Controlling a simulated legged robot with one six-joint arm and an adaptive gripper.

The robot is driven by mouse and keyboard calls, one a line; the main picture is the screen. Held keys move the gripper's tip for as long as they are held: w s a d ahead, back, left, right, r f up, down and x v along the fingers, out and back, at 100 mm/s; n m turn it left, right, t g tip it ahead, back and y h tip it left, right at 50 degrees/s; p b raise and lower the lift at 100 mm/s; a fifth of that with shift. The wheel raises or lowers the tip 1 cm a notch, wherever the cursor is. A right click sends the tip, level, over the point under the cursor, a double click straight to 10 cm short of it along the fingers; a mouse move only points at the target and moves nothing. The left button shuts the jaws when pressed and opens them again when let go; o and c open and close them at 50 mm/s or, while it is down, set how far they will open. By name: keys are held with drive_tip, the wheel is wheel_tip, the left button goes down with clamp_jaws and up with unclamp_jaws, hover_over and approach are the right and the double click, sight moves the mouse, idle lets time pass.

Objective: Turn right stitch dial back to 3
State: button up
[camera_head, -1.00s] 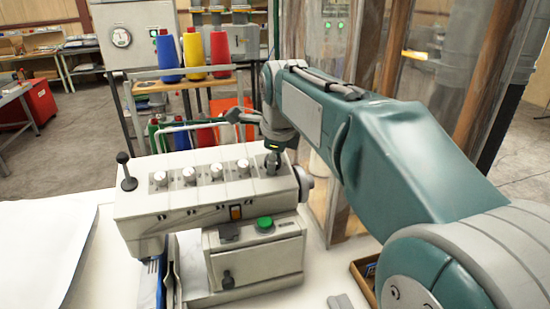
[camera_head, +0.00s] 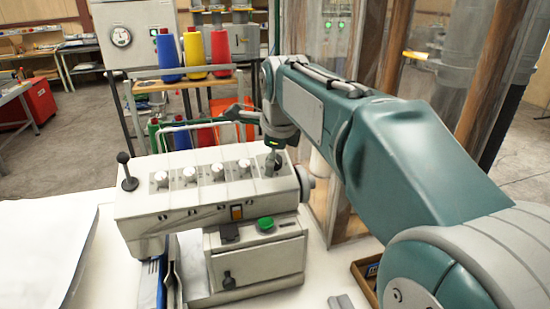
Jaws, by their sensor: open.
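The pale grey sewing machine (camera_head: 205,205) stands on the white table. Several round silver dials sit in a row along its top, among them a left one (camera_head: 160,180) and one nearer the right end (camera_head: 244,168). My gripper (camera_head: 273,161) points down over the rightmost dial position at the right end of the row. The fingers are small in the picture and cover that dial, so its setting cannot be read. I cannot tell whether they touch it.
A black-knobbed lever (camera_head: 124,170) rises at the machine's left end. A green button (camera_head: 265,223) is on its front. White fabric (camera_head: 45,245) lies at left. Blue, yellow and red thread cones (camera_head: 194,52) stand behind. A brown tray (camera_head: 366,277) is at right.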

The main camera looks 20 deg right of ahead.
sight(276, 165)
drive_tip(key=shift+v, duration=1.95)
drive_tip(key=n, duration=0.3)
drive_tip(key=shift+s+r, duration=0.1)
drive_tip(key=shift+r, duration=0.05)
drive_tip(key=n, duration=0.4)
drive_tip(key=shift+s+r, duration=0.1)
drive_tip(key=shift+r, duration=0.2)
drive_tip(key=shift+n, duration=0.3)
drive_tip(key=shift+x, duration=2.85)
drive_tip(key=c, duration=1)
